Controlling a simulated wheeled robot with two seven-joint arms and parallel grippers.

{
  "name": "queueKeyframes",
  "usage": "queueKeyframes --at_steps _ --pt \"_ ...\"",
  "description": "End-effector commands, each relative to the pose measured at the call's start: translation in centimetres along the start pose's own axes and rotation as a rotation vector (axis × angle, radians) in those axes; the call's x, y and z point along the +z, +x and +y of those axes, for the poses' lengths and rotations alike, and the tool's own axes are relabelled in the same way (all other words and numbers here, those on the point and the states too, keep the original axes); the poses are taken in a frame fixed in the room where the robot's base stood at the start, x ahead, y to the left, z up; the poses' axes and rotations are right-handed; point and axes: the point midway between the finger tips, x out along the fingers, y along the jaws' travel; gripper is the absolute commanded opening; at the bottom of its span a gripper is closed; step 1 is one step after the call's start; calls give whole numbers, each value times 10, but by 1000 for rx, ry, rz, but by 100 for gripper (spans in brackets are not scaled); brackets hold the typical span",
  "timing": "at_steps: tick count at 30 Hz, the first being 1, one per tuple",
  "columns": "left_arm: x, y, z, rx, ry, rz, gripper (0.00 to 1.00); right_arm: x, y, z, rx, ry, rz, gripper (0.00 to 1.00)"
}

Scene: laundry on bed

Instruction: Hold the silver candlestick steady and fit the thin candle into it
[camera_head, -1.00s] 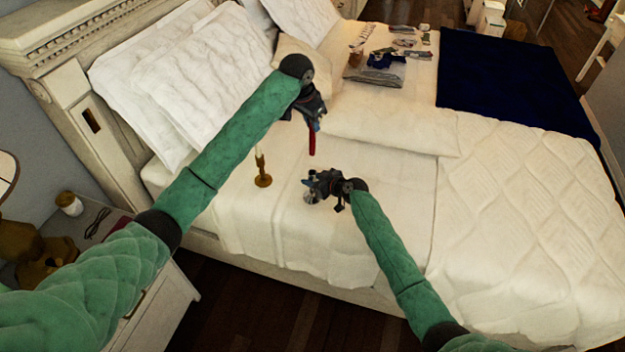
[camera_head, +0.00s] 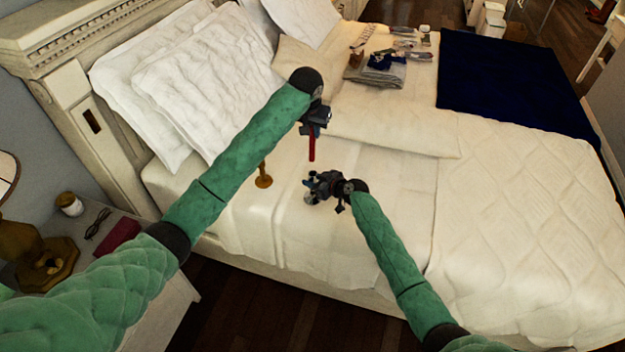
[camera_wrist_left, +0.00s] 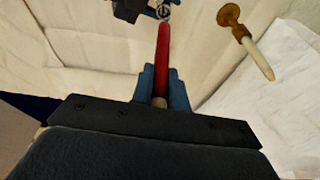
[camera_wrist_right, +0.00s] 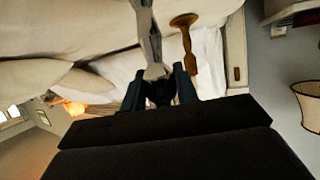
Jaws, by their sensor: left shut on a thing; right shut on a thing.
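The thin red candle (camera_head: 311,150) hangs roughly upright from my left gripper (camera_head: 314,130), which is shut on its upper end. In the left wrist view the candle (camera_wrist_left: 163,60) runs out from between the fingers toward the silver candlestick's top (camera_wrist_left: 164,12). My right gripper (camera_head: 318,186) is shut on the silver candlestick (camera_wrist_right: 150,40), low over the bed. In the head view the gripper mostly hides the candlestick. The candle's lower end is above the candlestick, with a small gap in the head view.
A brass candlestick (camera_head: 263,181) stands on the bed (camera_head: 250,218) to the left; its cream candle (camera_wrist_left: 260,58) shows in the left wrist view. Folded clothes (camera_head: 380,70) and small items lie farther back. A nightstand (camera_head: 150,290) stands at lower left.

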Motion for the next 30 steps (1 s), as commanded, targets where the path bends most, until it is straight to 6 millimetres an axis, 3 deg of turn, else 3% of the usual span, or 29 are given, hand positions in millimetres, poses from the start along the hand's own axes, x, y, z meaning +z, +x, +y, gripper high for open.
queueKeyframes --at_steps 5,15,30 --pt "2 5 0 -1 -64 -1 0 0 0 0 0 0 0 2" --pt "16 53 1 0 -68 -2 0 0 0 0 0 0 0 2" --pt "27 96 2 0 -68 -1 0 0 0 0 0 0 0 2"
